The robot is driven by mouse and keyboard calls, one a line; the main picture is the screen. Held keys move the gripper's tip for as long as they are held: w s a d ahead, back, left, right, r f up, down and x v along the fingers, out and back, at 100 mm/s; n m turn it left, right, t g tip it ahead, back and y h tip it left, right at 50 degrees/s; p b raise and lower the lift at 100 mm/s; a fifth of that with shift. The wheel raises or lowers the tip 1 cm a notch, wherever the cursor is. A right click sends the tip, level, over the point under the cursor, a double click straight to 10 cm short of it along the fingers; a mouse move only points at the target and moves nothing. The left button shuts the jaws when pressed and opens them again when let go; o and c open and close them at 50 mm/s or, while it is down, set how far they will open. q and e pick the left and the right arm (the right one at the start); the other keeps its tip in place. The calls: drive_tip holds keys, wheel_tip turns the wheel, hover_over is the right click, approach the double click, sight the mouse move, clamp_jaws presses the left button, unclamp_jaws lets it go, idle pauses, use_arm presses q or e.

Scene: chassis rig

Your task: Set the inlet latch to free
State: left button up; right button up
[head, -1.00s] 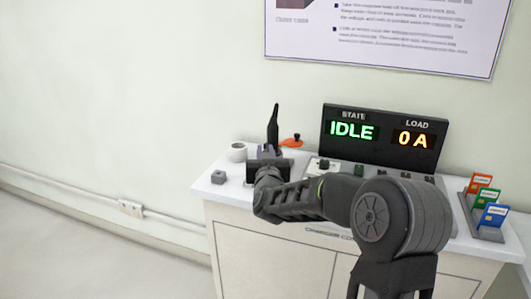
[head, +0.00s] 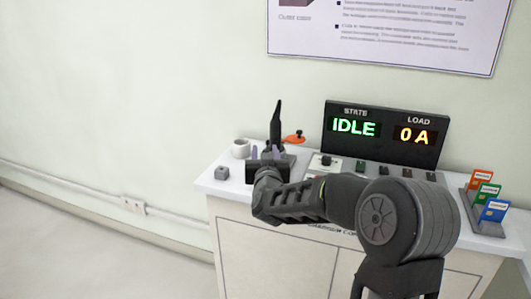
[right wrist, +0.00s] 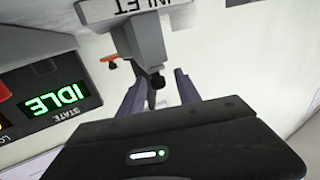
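The inlet latch shows in the head view as a tall black upright lever (head: 276,122) at the back left of the white bench. In the right wrist view a grey block (right wrist: 145,35) stands by a plate marked INLET (right wrist: 150,6), with a dark lever end (right wrist: 157,80) pointing toward my gripper. My right gripper (head: 265,153) is just in front of the lever. Its two fingers (right wrist: 161,92) are apart, with the dark end showing between them; I cannot tell whether they touch it. My left gripper is not in view.
An orange-red knob (head: 294,137) sits right of the lever. A white round cup (head: 241,149) and a small grey block (head: 222,173) stand to the left. The display (head: 383,134) reads IDLE and 0 A. Coloured cards (head: 487,196) stand at the right end.

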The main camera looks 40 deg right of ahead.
drive_tip(key=v, duration=0.7)
drive_tip(key=shift+s+a, duration=0.2)
drive_tip(key=shift+s, duration=0.15)
idle(0.5)
